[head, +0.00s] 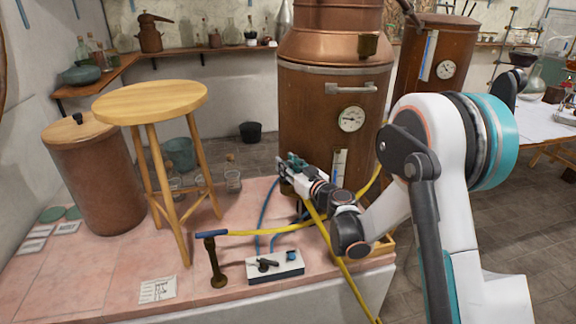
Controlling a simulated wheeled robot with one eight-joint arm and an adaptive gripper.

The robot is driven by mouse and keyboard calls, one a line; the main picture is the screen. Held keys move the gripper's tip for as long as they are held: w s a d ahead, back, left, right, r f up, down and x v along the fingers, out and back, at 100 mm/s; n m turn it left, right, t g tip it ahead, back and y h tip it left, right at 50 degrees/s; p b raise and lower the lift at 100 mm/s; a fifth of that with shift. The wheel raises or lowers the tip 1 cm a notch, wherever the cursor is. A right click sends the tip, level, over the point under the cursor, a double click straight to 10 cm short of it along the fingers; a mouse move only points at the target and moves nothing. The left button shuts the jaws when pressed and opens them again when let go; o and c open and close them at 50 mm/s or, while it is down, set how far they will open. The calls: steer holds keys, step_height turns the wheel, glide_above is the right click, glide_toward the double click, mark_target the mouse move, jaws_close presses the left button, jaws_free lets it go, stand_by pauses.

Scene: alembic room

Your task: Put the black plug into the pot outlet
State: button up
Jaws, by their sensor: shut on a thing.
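My gripper (290,168) is at the lower left side of the large copper pot (318,110), close against its wall. Its jaws are shut on a small dark thing, which I take to be the black plug; it is mostly hidden by the fingers. I cannot tell whether it touches the pot outlet or sits in it, since the gripper and my wrist cover that part of the pot.
A wooden stool (150,103) and a lidded brown barrel (92,175) stand left on the pink tiled platform (105,260). In front are a white valve box (290,268), a dark stand (215,265), a yellow hose (265,232) and blue hoses (262,212). Glass jars (232,182) stand behind.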

steer(key=shift+f, duration=0.7)
stand_by(2.0)
steer(key=o, duration=1.1)
steer(key=shift+o, duration=0.2)
steer(key=v, duration=1.1)
steer(key=s+d+r+m+g+h, duration=0.25)
steer(key=s+r+g, duration=0.4)
steer(key=s, duration=0.65)
steer(key=s+d+m+h, duration=0.2)
steer(key=s+d+h, duration=0.2)
steer(key=s+d, duration=0.3)
steer(key=s+d+m+g+h, duration=0.1)
steer(key=s+d+h, duration=0.3)
steer(key=s, duration=1.1)
steer(key=d+m, duration=0.1)
steer(key=d, duration=0.1)
steer(key=shift+d+r+m, duration=0.25)
steer(key=shift+d+m, duration=0.1)
